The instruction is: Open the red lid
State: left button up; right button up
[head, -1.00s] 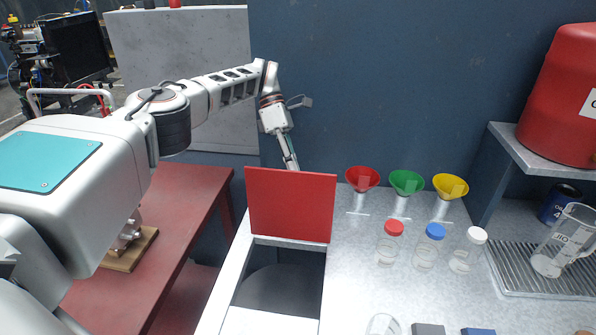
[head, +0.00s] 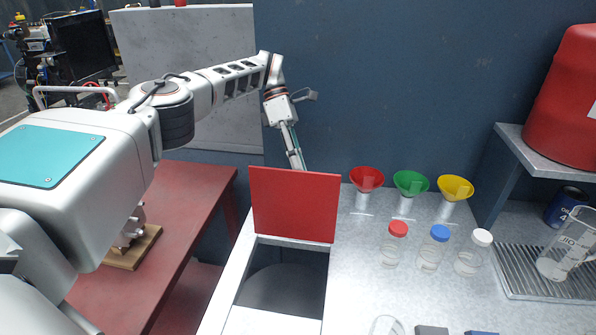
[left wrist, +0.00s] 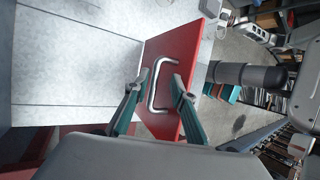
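The red lid (head: 295,205) stands upright at the back edge of a square opening (head: 285,275) in the grey counter, so the opening is uncovered. My left gripper (head: 296,160) is behind the lid, and its fingertips are partly hidden by it in the head view. In the left wrist view, the lid (left wrist: 190,60) shows its handle side. The silver handle (left wrist: 156,85) lies between the spread fingers of my left gripper (left wrist: 157,88). The fingers look apart, not clamped on the handle. My right gripper is not in view.
Red (head: 366,179), green (head: 410,183) and yellow (head: 455,187) funnels stand right of the lid, with capped jars (head: 394,245) before them. A shelf (head: 545,150) holds a red drum (head: 572,100). A red table (head: 180,240) is at left; a blue wall (head: 400,80) is behind.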

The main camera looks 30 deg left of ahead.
pick_arm(q)
notch_tip(320, 180, up, 8)
jog(key=shift+s+f, duration=0.1)
jog(key=shift+s, duration=0.05)
dwell(0.6)
